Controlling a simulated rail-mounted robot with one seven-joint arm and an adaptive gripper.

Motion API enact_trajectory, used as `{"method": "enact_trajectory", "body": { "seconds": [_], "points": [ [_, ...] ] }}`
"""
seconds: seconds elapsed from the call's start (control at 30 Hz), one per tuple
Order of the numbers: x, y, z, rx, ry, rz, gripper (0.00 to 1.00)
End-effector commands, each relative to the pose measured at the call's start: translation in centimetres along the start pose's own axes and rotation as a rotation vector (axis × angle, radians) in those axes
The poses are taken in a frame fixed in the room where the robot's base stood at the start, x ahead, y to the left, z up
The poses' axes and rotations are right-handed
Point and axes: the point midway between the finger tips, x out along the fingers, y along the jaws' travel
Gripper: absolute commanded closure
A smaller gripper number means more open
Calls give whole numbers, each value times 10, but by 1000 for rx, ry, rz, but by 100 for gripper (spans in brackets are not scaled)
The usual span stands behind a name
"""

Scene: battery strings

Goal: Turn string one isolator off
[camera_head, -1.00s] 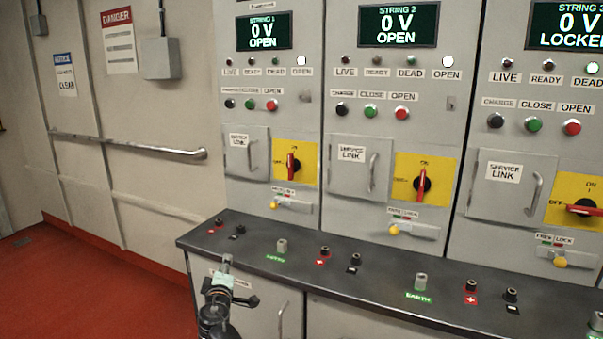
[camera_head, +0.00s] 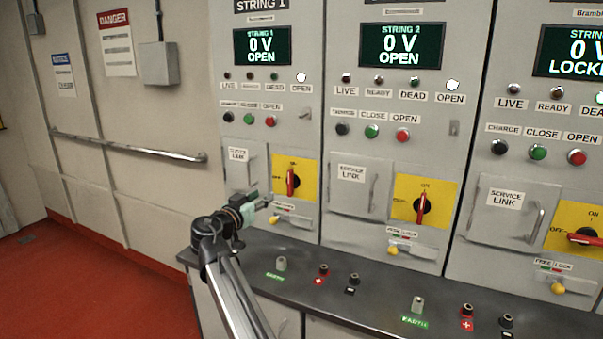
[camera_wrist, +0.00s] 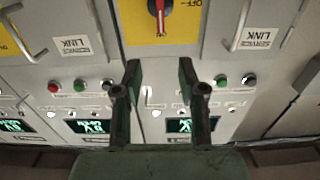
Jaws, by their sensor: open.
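The string one isolator is a red rotary handle (camera_head: 290,181) on a yellow plate (camera_head: 306,166) on the leftmost panel. Its handle stands upright, pointing at the ON mark, with OFF to the left. The panel's display (camera_head: 262,46) reads 0 V OPEN. My gripper (camera_head: 268,202) is just below and left of the yellow plate, in front of the panel, apart from the handle. In the wrist view my gripper (camera_wrist: 160,78) is open and empty. The red handle (camera_wrist: 160,15) shows upside down at the top, beyond the gap between the fingers.
A lock slider with a yellow knob (camera_head: 274,220) lies below the isolator. The service link door (camera_head: 238,175) with its handle is to the left. A dark shelf (camera_head: 300,262) with several terminals juts out below. Similar isolators (camera_head: 421,206) stand to the right.

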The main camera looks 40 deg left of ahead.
Motion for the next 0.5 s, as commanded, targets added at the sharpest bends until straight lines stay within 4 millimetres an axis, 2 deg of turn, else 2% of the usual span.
{"method": "enact_trajectory", "body": {
  "seconds": [0.17,0.5],
  "points": [
    [23,0,-1,-2,0,1,59],
    [90,-1,-2,-4,0,1,59]
  ]
}}
